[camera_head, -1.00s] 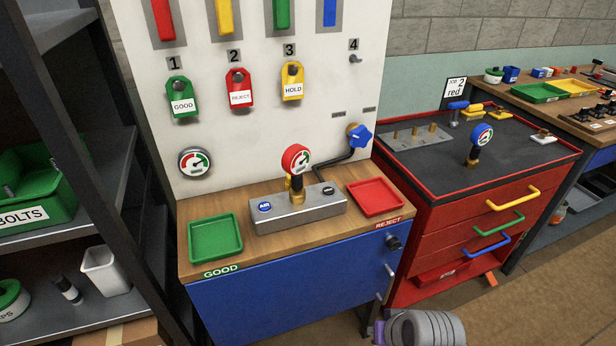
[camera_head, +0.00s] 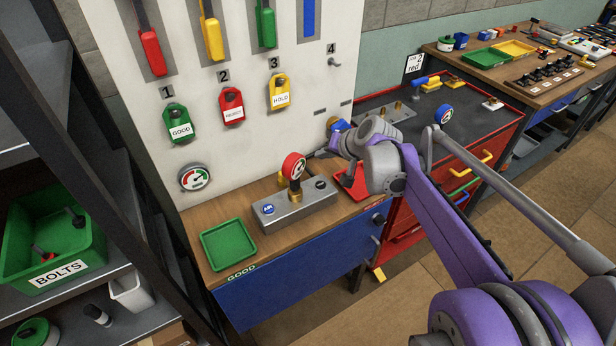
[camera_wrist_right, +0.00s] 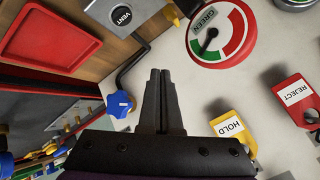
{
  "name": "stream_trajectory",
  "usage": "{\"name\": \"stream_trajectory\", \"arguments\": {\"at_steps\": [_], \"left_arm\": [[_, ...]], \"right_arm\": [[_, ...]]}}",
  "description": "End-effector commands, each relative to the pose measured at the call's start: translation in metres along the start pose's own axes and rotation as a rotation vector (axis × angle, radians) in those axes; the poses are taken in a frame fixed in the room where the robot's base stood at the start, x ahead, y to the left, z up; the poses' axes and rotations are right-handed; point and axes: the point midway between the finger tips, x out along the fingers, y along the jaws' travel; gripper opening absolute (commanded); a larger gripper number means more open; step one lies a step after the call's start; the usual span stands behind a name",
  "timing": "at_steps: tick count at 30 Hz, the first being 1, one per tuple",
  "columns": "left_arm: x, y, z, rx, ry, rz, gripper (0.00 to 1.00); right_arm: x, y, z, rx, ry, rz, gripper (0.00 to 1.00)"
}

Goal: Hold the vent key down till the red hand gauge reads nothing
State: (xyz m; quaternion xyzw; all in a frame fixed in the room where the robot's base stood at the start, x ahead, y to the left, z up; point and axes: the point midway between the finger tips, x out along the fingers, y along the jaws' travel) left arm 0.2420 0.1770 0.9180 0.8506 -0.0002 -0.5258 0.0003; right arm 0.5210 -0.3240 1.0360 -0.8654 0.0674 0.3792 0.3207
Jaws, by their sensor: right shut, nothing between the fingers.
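The red-rimmed gauge (camera_head: 293,166) stands upright on a grey metal block (camera_head: 310,207) on the bench. In the right wrist view the gauge (camera_wrist_right: 220,30) shows a green and red arc, and its dark needle points towards the green side. The black vent key (camera_head: 320,184) is on the block's right end; its VENT label reads in the right wrist view (camera_wrist_right: 122,18). A blue AIR key (camera_head: 268,209) is at the other end. My right gripper (camera_wrist_right: 160,72) is shut and empty, apart from the key, with its tips between the gauge and the black hose. My left gripper is out of view.
A blue valve knob (camera_wrist_right: 119,104) and its hose are close beside the right fingers. A green tray (camera_head: 228,243) and a red tray (camera_head: 352,182) flank the block. Tags hang on the white panel (camera_head: 255,140) behind. A red tool cart (camera_head: 490,150) stands right.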

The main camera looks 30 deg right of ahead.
Motion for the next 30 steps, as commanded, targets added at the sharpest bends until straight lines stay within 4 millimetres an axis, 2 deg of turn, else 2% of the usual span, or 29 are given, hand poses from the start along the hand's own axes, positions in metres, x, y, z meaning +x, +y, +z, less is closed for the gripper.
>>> {"name": "stream_trajectory", "arguments": {"at_steps": [17, 30], "left_arm": [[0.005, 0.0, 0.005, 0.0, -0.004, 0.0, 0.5], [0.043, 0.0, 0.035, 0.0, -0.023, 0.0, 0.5]], "right_arm": [[0.006, 0.005, 0.003, 0.003, 0.001, 0.0, 0.0], [0.045, 0.033, 0.032, 0.003, 0.001, 0.0, 0.0]]}}
